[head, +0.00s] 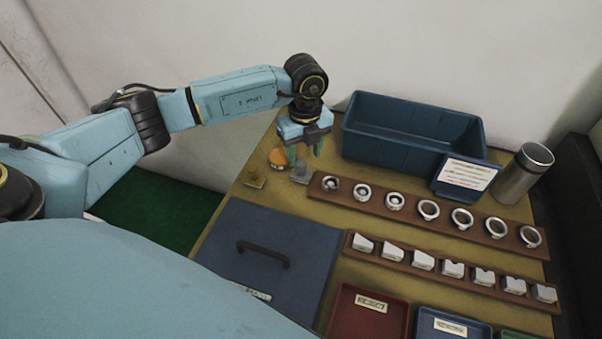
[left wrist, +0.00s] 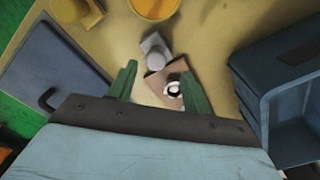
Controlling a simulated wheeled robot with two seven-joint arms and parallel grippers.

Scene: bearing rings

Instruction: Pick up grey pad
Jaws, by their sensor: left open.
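The grey pad (head: 300,173), a small grey block with a knob on top, stands on the yellow-brown table left of the ring rack. It also shows in the left wrist view (left wrist: 156,50), just beyond the fingertips and roughly midway between them. My left gripper (head: 305,150) is open and empty, with green fingers, above the table near the pad; in its wrist view the fingers (left wrist: 157,68) stand apart. My right gripper is not in view.
A yellow piece (head: 254,178) and an orange round piece (head: 278,157) stand left of the pad. A brown rack (head: 408,206) with several metal rings lies to the right. A blue bin (head: 395,150) stands behind it. A blue handled panel (head: 275,225) lies in front.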

